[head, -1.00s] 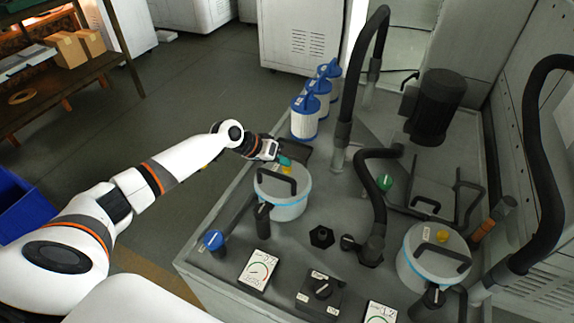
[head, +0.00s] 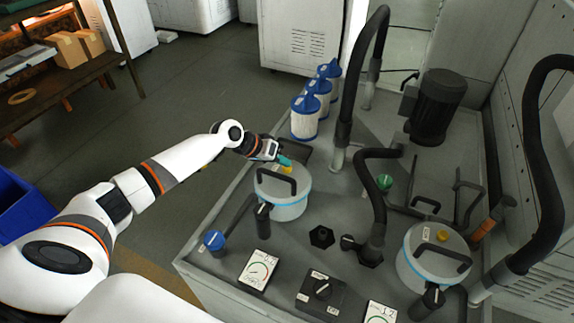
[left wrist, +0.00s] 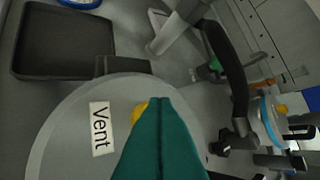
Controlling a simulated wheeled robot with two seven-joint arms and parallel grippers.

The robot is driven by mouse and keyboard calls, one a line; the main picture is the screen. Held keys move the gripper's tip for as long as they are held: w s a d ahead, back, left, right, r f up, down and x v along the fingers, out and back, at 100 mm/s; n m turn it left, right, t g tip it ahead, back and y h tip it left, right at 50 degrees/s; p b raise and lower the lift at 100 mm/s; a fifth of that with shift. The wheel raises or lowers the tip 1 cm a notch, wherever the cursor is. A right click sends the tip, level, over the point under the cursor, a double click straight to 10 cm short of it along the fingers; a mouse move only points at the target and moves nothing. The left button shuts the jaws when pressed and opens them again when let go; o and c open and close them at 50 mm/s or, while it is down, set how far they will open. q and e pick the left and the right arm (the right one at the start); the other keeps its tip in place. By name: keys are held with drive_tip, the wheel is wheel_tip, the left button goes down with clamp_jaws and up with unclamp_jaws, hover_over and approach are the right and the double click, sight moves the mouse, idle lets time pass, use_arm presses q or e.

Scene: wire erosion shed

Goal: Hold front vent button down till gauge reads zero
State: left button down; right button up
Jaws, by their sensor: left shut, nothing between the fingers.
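A grey filter pot (head: 283,208) with a blue band, black handle and yellow vent button (head: 287,168) stands on the machine deck. My left gripper (head: 287,161) is shut and empty, its teal fingertips at this button. In the left wrist view the closed fingers (left wrist: 157,103) partly cover the button (left wrist: 138,108), beside a "Vent" label (left wrist: 101,128). I cannot tell whether the button is pressed down. A white dial gauge (head: 258,269) stands in front of this pot; its reading is too small to tell. My right gripper is not in view.
A second pot (head: 432,264) with its own yellow button (head: 442,236) stands at the right, with another gauge (head: 381,314) near it. Black hoses (head: 377,190) rise between the pots. Blue-topped filters (head: 305,118) stand behind the left pot.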

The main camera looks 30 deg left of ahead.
sight(283, 168)
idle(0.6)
use_arm(q)
drive_tip(key=shift+r+p, duration=0.85)
drive_tip(key=shift+r, duration=0.05)
wheel_tip(283, 168, up, 5)
drive_tip(key=p, duration=0.4)
drive_tip(key=shift+a, duration=0.15)
